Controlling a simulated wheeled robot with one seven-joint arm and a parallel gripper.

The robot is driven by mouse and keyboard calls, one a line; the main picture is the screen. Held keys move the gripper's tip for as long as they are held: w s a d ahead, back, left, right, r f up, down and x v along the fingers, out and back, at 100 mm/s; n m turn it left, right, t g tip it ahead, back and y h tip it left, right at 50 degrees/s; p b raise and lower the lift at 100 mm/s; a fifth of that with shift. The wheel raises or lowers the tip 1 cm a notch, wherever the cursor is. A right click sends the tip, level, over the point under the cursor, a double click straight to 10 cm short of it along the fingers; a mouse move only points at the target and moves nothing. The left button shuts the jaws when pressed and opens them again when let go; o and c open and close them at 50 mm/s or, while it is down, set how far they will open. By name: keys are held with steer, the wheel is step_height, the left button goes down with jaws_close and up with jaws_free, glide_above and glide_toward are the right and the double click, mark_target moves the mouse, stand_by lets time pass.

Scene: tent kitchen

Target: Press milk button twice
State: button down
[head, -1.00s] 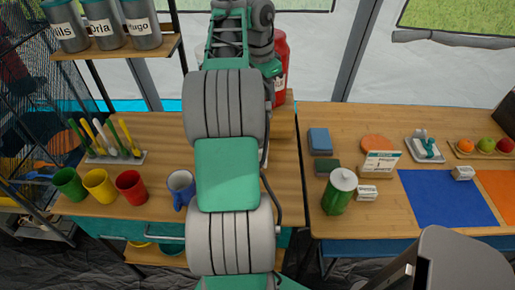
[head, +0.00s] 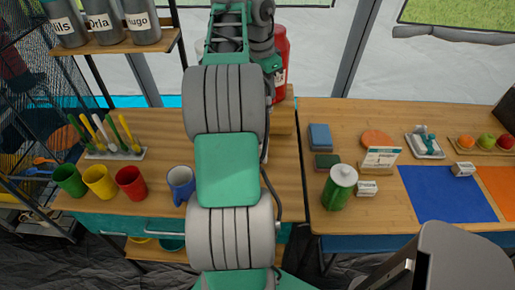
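No milk button shows in the head view; my arm covers the middle of the left table. A red container (head: 281,57) with a pale label stands behind my arm at the back of that table, on a wooden stand (head: 283,118). A sliver of a pale thing (head: 203,50) shows on the other side of my arm; I cannot tell what it is. My arm reaches straight away from me toward these things. My gripper is hidden, so I cannot see whether it touches anything.
Green (head: 69,181), yellow (head: 99,182), red (head: 131,183) and blue (head: 181,184) cups stand left of my arm. A shelf (head: 130,44) holds grey named canisters. On the right table are a green jar (head: 339,188) and a blue mat (head: 447,195).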

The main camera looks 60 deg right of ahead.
steer(key=shift+b+x, duration=0.85)
steer(key=shift+x, duration=0.15)
steer(key=shift+w+a, duration=0.1)
steer(key=shift+a, duration=0.1)
steer(key=shift+d+p+v, duration=0.1)
steer(key=shift+p+v, duration=0.6)
steer(key=shift+p, duration=0.05)
steer(key=shift+d+p+v, duration=0.15)
steer(key=shift+p+v, duration=0.55)
steer(key=shift+p, duration=0.05)
steer(key=shift+r, duration=0.15)
steer(key=p+v, duration=0.3)
steer(key=p, duration=0.1)
steer(key=d+p+v, duration=0.1)
steer(key=p+v, duration=0.1)
steer(key=shift+s+r, duration=0.45)
steer(key=shift+s, duration=0.1)
